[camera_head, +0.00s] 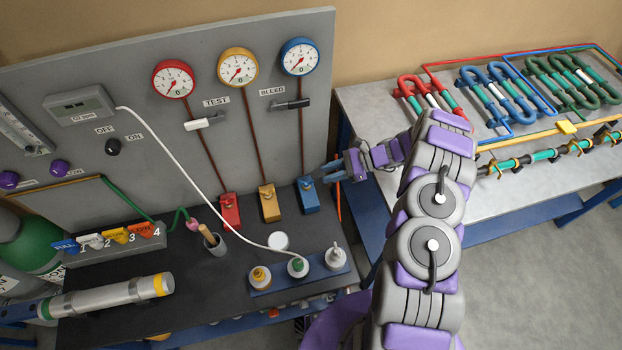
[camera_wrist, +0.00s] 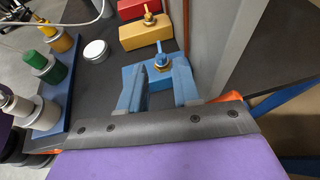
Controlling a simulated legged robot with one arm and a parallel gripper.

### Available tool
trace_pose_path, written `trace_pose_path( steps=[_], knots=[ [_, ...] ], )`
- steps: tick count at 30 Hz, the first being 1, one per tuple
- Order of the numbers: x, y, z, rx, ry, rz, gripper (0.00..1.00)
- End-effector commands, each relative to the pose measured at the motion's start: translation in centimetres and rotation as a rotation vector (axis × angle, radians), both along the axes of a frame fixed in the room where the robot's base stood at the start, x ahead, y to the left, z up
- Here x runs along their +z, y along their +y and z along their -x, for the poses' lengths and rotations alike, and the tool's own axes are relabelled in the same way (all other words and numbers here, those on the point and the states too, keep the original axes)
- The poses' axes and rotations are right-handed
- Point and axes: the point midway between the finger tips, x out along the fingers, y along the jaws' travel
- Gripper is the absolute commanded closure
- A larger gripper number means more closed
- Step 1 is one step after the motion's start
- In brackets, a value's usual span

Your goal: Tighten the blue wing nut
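The blue wing nut (camera_head: 306,184) sits on top of the blue block (camera_head: 309,203), below the blue gauge's pipe. In the wrist view, the wing nut (camera_wrist: 160,56) has an upright blue wing above a brass base on the blue block (camera_wrist: 132,72). My gripper (camera_head: 324,173) is just right of the nut in the head view. In the wrist view, my gripper (camera_wrist: 161,72) is open, its two blue fingers apart with the nut seen between the tips. Nothing is held. Contact with the nut cannot be told.
The yellow block (camera_head: 269,205) and red block (camera_head: 230,211) stand left of the blue one. The grey panel (camera_wrist: 221,45) rises close to my gripper. A white round lid (camera_wrist: 96,51) and a rack of bottles (camera_wrist: 70,90) stand on the black bench.

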Motion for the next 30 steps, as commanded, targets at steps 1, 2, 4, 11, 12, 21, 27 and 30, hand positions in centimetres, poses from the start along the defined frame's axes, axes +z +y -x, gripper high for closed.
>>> trace_pose_path(
  steps=[1, 2, 4, 11, 12, 21, 27, 30],
  knots=[
    [-0.5, 1.1, 0.2, 0.004, 0.005, -0.002, 0.68],
    [-0.7, 1.6, 0.3, 0.005, 0.004, -0.003, 0.68],
    [-1.1, 2.8, 0.3, 0.005, 0.003, -0.002, 0.68],
    [-2.3, 5.4, 0.3, 0.002, 0.0, 0.0, 0.68],
    [-2.4, 5.6, 0.4, 0.002, 0.0, 0.0, 0.68],
    [-2.5, 6.2, 0.4, 0.001, 0.0, -0.001, 0.68],
    [-2.5, 6.2, 0.4, 0.001, 0.0, 0.0, 0.79],
    [-2.5, 6.2, 0.4, 0.001, 0.0, 0.0, 0.88]
  ],
)
